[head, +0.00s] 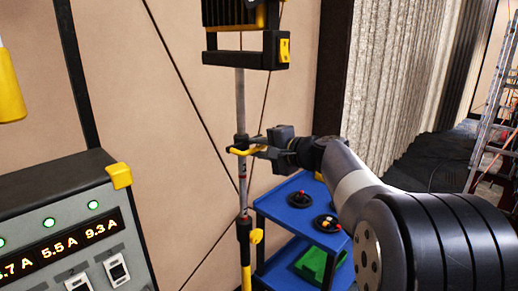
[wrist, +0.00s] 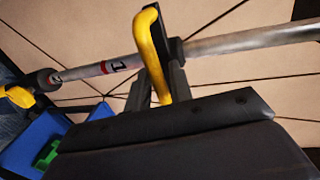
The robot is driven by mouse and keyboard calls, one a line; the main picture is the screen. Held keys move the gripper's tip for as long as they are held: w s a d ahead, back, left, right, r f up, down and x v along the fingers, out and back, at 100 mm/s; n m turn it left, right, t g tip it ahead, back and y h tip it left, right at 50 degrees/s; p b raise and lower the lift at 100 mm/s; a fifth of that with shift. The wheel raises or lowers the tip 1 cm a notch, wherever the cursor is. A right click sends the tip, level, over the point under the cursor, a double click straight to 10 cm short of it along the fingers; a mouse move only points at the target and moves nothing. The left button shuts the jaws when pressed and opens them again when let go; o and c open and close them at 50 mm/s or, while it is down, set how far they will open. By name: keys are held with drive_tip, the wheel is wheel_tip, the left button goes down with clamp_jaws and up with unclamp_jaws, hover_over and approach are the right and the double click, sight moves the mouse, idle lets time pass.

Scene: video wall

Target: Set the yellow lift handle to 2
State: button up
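The yellow lift handle (head: 247,151) is a bent bar on a dark collar around an upright grey pole (head: 240,98). In the wrist view the handle (wrist: 152,45) stands across the pole (wrist: 245,39). A mark reading 1 (wrist: 120,67), beside a red band, shows on the pole left of the handle. My gripper (head: 262,146) is at the handle from the right. In the wrist view its dark fingers (wrist: 159,88) lie close on both sides of the yellow bar and appear shut on it. I cannot see a mark 2 clearly.
A black and yellow lamp head (head: 245,35) tops the pole. A yellow knob (head: 256,236) sits lower down. A blue cart (head: 300,213) stands behind my arm. A grey control panel (head: 65,190) with lit readouts is at the lower left. A ladder (head: 497,95) stands far right.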

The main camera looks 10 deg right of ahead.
drive_tip(key=shift+o, duration=0.9)
drive_tip(key=b+v, duration=0.2)
drive_tip(key=v, duration=0.8)
drive_tip(key=shift+s+d+b, duration=0.2)
drive_tip(key=shift+s+b, duration=0.1)
drive_tip(key=shift+s, duration=0.05)
drive_tip(key=shift+r, duration=0.1)
drive_tip(key=p+x, duration=0.2)
drive_tip(key=x, duration=0.9)
drive_tip(key=shift+p, duration=0.3)
drive_tip(key=shift+f, duration=0.6)
drive_tip(key=shift+b, duration=0.3)
